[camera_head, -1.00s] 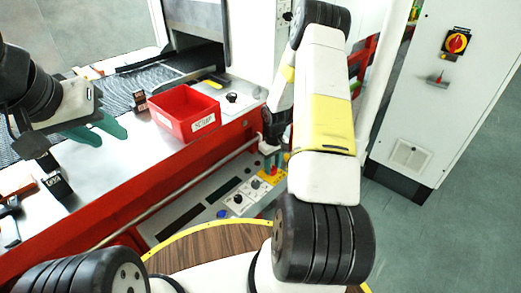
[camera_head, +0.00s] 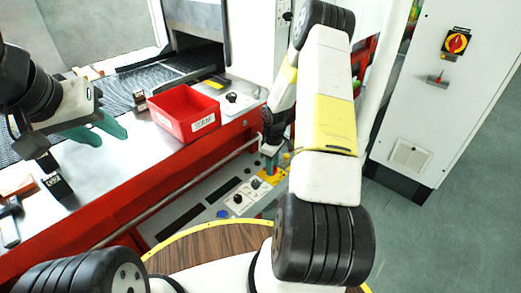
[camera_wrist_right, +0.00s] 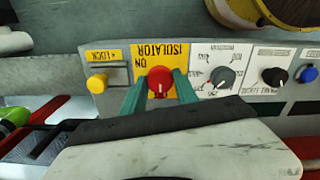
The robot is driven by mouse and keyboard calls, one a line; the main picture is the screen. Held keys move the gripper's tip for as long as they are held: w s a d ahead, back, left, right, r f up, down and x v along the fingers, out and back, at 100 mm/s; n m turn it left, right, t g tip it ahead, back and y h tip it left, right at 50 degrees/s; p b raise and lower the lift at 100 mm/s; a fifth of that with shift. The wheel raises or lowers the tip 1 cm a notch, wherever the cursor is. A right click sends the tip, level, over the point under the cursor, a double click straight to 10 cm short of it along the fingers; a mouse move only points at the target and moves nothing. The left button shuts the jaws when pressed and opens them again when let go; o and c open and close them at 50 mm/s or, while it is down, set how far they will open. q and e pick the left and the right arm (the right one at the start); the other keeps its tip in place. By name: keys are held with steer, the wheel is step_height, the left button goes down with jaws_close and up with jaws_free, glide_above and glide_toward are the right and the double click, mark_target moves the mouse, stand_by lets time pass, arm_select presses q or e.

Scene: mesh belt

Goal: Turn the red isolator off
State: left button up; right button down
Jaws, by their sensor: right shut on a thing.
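The red isolator knob (camera_wrist_right: 160,80) sits on a yellow plate (camera_wrist_right: 164,54) marked "ISOLATOR" and "ON" in the right wrist view. Its white mark points toward the bottom of that picture. My right gripper (camera_wrist_right: 161,88) is shut on the knob, with a teal finger on each side. In the head view my right gripper (camera_head: 271,158) is down at the control panel (camera_head: 210,212), partly hidden by my arm. My left gripper (camera_head: 100,132) is open and empty above the metal worktop, its teal fingers apart.
A yellow knob (camera_wrist_right: 97,83), a grey knob (camera_wrist_right: 222,77), a black knob (camera_wrist_right: 273,76) and a blue button (camera_wrist_right: 307,73) flank the isolator. A rail (camera_head: 180,195) runs above the panel. A red bin (camera_head: 180,112) stands on the worktop. A white cabinet (camera_head: 425,110) carries another red switch (camera_head: 456,43).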

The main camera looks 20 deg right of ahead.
steer(key=c, duration=0.9)
jaws_free()
steer(key=shift+c, duration=0.2)
steer(key=shift+r, duration=3.9)
steer(key=s+a+r+m+t, duration=0.1)
steer(key=s+a+r+m, duration=0.15)
steer(key=r, duration=0.95)
steer(key=s+a+r+m+t, duration=0.1)
steer(key=s+a+r+t, duration=0.2)
steer(key=r, duration=0.8)
steer(key=s+a+r+m, duration=0.1)
steer(key=s+a+r, duration=0.1)
steer(key=s+r, duration=0.2)
steer(key=s+a+r+m+t+y, duration=0.1)
steer(key=s+a+r+m, duration=0.1)
steer(key=s, duration=0.6)
steer(key=s+a+r+m+t+y, duration=0.1)
steer(key=s+a+r, duration=0.2)
steer(key=s+r, duration=0.2)
steer(key=shift+s+a+r, duration=0.3)
steer(key=shift+s+r, duration=0.05)
steer(key=shift+s, duration=0.5)
